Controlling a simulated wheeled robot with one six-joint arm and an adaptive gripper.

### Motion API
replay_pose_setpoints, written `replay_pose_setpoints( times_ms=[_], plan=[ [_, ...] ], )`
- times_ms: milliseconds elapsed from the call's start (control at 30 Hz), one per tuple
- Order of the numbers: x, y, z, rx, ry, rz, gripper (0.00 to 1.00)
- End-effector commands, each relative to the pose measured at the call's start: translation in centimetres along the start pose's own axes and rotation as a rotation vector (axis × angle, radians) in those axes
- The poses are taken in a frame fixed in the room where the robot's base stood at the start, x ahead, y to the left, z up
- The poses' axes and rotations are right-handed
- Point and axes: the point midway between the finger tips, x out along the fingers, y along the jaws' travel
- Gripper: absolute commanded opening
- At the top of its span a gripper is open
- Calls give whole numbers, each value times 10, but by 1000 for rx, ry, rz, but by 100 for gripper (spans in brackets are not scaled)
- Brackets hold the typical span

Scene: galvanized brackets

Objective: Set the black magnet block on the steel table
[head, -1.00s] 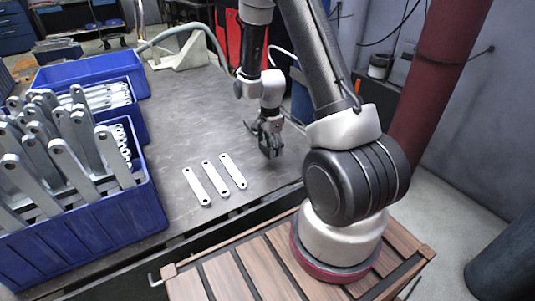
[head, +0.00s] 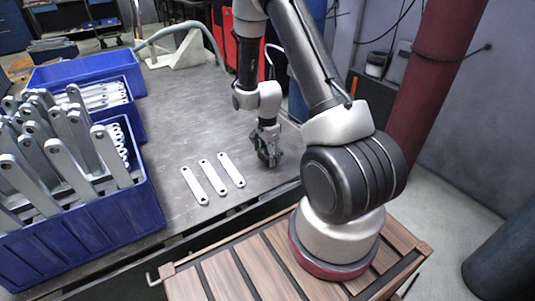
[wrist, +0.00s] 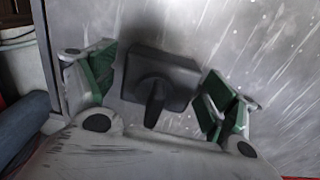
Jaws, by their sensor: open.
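The black magnet block (wrist: 168,72) shows in the wrist view as a dark square body with a knob-like stem toward my gripper. It appears to be at the surface of the steel table (head: 195,128); whether it fully rests there is hard to tell. My gripper (wrist: 158,88) is open, with its green-padded fingers on either side of the block and visible gaps between pads and block. In the head view my gripper (head: 269,157) is low over the table's right part, near its front edge. The block cannot be made out clearly there.
Three flat galvanized brackets (head: 213,177) lie left of my gripper. Blue bins (head: 90,225) of brackets stand at the table's left. A grey stand with a hose (head: 185,50) is at the back. The table's middle is clear.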

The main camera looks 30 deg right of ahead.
Motion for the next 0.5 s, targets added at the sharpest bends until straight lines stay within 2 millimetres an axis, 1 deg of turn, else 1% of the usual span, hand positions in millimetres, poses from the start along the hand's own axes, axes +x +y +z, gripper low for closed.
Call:
replay_pose_setpoints(
  times_ms=[167, 267, 367, 500],
  plan=[
    [-2, 0, 0, 0, 0, 0, 86],
    [-11, -1, 0, 0, 0, -3, 86],
    [-29, -2, 0, 0, 1, -5, 86],
    [-62, -2, 0, 0, 1, -6, 86]
  ],
)
